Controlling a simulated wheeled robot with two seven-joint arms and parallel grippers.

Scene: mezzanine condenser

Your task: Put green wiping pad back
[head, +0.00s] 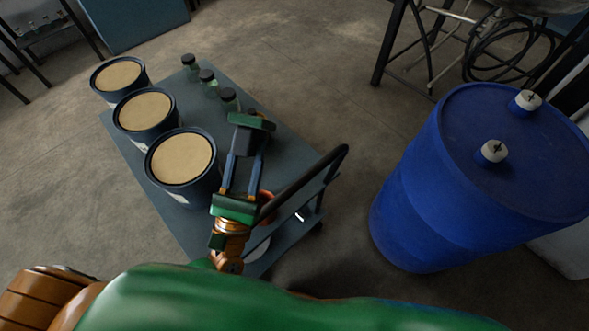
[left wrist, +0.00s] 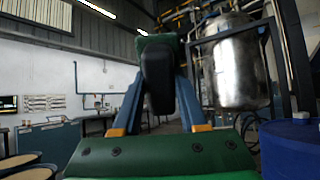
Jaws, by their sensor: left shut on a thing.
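The green wiping pad (head: 252,121) has a green face and a dark block-shaped grip. My left gripper (head: 243,158) is shut on the dark grip and holds the pad up over the trolley. In the left wrist view the pad (left wrist: 160,42) shows at the far end of the two blue fingers, its dark grip between them (left wrist: 158,85). Whether the pad touches anything beneath is hard to tell. My right gripper is not in view.
The blue-grey trolley (head: 181,216) carries several dark tubs (head: 182,190) with tan contents along its left side and dark-lidded jars (head: 229,98) at the back. Its black handle (head: 318,176) rises right of my gripper. A blue drum (head: 430,200) stands to the right.

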